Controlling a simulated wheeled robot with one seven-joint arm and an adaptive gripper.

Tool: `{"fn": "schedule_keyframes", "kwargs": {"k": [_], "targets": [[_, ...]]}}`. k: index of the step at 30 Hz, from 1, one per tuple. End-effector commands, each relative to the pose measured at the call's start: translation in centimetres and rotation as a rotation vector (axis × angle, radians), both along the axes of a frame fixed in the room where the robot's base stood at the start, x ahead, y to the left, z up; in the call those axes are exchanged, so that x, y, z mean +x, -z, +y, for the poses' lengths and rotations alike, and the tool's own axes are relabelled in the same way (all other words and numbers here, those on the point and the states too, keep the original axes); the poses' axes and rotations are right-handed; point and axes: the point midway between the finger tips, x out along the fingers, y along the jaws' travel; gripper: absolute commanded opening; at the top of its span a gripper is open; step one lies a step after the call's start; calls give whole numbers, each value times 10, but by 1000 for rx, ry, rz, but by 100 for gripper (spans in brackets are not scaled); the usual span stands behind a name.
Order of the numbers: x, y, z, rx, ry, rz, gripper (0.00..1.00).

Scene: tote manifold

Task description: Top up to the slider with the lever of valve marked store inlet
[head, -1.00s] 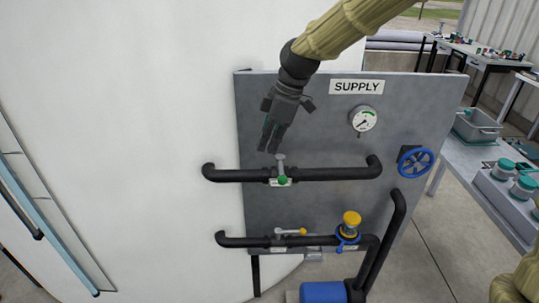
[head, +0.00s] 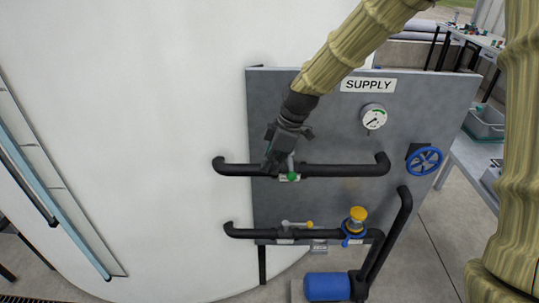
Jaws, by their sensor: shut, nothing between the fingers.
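My gripper (head: 271,166) is shut and empty, pointing down at the upper black pipe. Its fingertips are just left of the upper valve's grey upright lever (head: 290,161); I cannot tell whether they touch it. A green knob (head: 292,177) sits at this valve. The lower valve has a lever with a yellow knob (head: 309,224), lying sideways along the lower pipe. The small labels at both valves are too small to read, so I cannot tell which is store inlet. A long pale-blue sight strip (head: 52,203) runs down the white tank at left; no slider is clearly distinguishable on it.
The grey panel (head: 330,130) marked SUPPLY carries a round gauge (head: 373,117) and a blue handwheel (head: 424,160). A yellow-topped valve with a blue ring (head: 356,222) stands right of the lower lever. A blue pump (head: 327,286) is below. The white tank (head: 150,120) fills the left.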

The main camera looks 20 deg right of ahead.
Motion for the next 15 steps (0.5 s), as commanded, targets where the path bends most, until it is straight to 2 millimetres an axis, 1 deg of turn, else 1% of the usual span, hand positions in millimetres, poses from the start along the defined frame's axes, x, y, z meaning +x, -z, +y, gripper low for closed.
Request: {"fn": "schedule_keyframes", "kwargs": {"k": [1, 6, 15], "targets": [[-2, -6, -5, 1, 1, 0, 0], [-6, -7, -19, 1, 0, 0, 0], [-7, -6, -24, 1, -2, -1, 0]]}}
